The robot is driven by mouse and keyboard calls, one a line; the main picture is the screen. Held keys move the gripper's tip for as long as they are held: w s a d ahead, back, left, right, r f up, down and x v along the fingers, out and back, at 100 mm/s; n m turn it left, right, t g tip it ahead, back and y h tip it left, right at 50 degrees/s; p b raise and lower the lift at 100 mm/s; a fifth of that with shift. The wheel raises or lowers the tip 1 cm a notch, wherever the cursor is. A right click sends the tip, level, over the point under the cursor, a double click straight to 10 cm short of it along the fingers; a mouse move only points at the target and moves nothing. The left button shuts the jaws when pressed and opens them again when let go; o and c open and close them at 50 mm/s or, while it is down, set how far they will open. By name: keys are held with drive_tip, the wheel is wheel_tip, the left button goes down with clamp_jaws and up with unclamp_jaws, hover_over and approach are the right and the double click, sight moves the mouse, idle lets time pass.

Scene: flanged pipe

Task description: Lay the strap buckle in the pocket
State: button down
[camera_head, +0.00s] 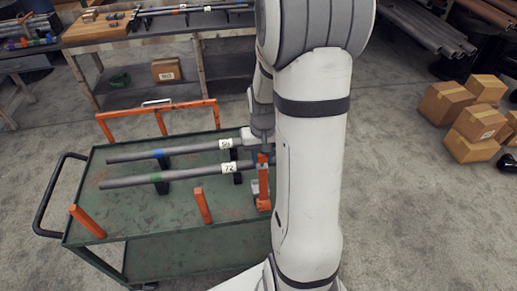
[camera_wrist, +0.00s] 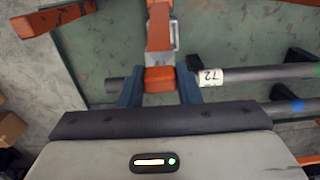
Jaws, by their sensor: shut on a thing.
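In the wrist view my gripper (camera_wrist: 159,88) has one dark blue finger on each side of an orange block-like end (camera_wrist: 158,76) and is shut on it. This appears to be the strap buckle's end. A grey metal buckle frame (camera_wrist: 161,58) and an orange strap (camera_wrist: 159,22) continue from it toward the top. The head view shows the orange strap (camera_head: 263,187) at the cart's right end, partly behind my arm. The grey pipe labelled 72 (camera_wrist: 255,74) passes by the fingers; its end shows on their left. I cannot identify the pocket.
The green cart (camera_head: 140,220) carries pipe 72 (camera_head: 195,171) and pipe 59 (camera_head: 185,151) on dark supports. A workbench (camera_head: 150,40) stands behind. Cardboard boxes (camera_head: 470,115) lie on the floor at right.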

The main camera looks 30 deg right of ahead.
sight(261, 162)
drive_tip(key=f+b, duration=0.1)
drive_tip(key=f, duration=0.1)
drive_tip(key=f+b, duration=0.2)
drive_tip(key=f, duration=0.1)
drive_tip(key=shift+w+a, duration=0.1)
drive_tip(key=shift+a, duration=0.1)
drive_tip(key=shift+f+b, duration=2)
drive_tip(key=shift+f, duration=0.25)
drive_tip(key=shift+f+b, duration=0.55)
drive_tip(key=shift+f, duration=0.05)
drive_tip(key=c, duration=1)
unclamp_jaws()
drive_tip(key=shift+o, duration=0.2)
drive_tip(key=shift+r, duration=0.15)
wheel_tip(261, 162, up, 8)
drive_tip(key=shift+f, duration=0.2)
